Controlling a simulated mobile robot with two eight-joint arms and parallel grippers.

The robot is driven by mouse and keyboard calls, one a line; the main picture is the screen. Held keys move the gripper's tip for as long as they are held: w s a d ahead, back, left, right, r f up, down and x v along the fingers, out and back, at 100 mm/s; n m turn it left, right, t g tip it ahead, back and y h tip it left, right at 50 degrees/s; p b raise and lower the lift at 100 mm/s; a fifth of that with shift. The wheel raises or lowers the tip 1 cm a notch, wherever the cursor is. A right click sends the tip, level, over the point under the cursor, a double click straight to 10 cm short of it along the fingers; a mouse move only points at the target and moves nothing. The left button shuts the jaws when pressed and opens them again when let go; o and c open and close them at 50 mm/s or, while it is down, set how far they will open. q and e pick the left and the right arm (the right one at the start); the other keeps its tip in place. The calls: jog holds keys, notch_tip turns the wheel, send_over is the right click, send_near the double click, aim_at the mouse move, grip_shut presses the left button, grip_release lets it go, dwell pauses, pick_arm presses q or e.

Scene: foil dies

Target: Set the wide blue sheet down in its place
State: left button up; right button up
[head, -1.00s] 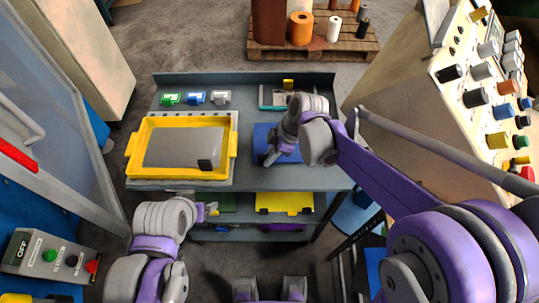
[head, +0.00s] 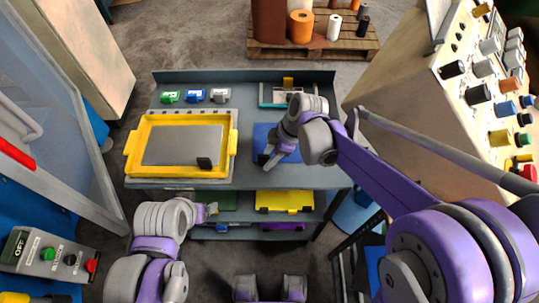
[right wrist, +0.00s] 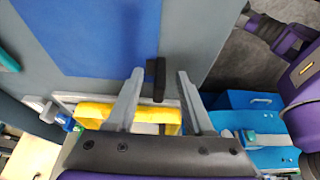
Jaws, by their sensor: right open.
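The wide blue sheet (head: 264,138) lies flat on the right part of the grey table top, partly hidden by my right arm. It fills much of the right wrist view (right wrist: 95,35). A black tab (right wrist: 157,80) stands at its near edge. My right gripper (head: 270,160) is open. In the right wrist view its two fingers (right wrist: 160,75) stand on either side of the tab, with gaps beside it. My left gripper (head: 209,210) hangs low in front of the table; its fingers are too small to judge.
A yellow frame (head: 130,150) with a grey plate (head: 180,146) is left of the sheet. Several small coloured blocks (head: 194,96) lie behind it. A teal-edged item (head: 272,97) lies behind the sheet. A yellow piece (head: 284,200) is on the shelf below. A control console (head: 430,110) stands at right.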

jog(key=shift+r, duration=0.1)
jog(key=v, duration=1)
jog(key=shift+d+r+p, duration=0.2)
jog(key=shift+r+p, duration=0.1)
jog(key=shift+p, duration=0.1)
jog(key=s+d+f+m+t+h, duration=0.2)
jog(key=s+d+f+m, duration=0.1)
jog(key=s+d+m, duration=0.3)
jog(key=s+d+f+m+t+h, duration=0.2)
jog(key=s+d+m, duration=0.5)
jog(key=m, duration=0.5)
jog(key=s+f+t, duration=0.1)
jog(key=s, duration=0.1)
jog(key=shift+s+d, duration=0.3)
jog(key=shift+s, duration=0.05)
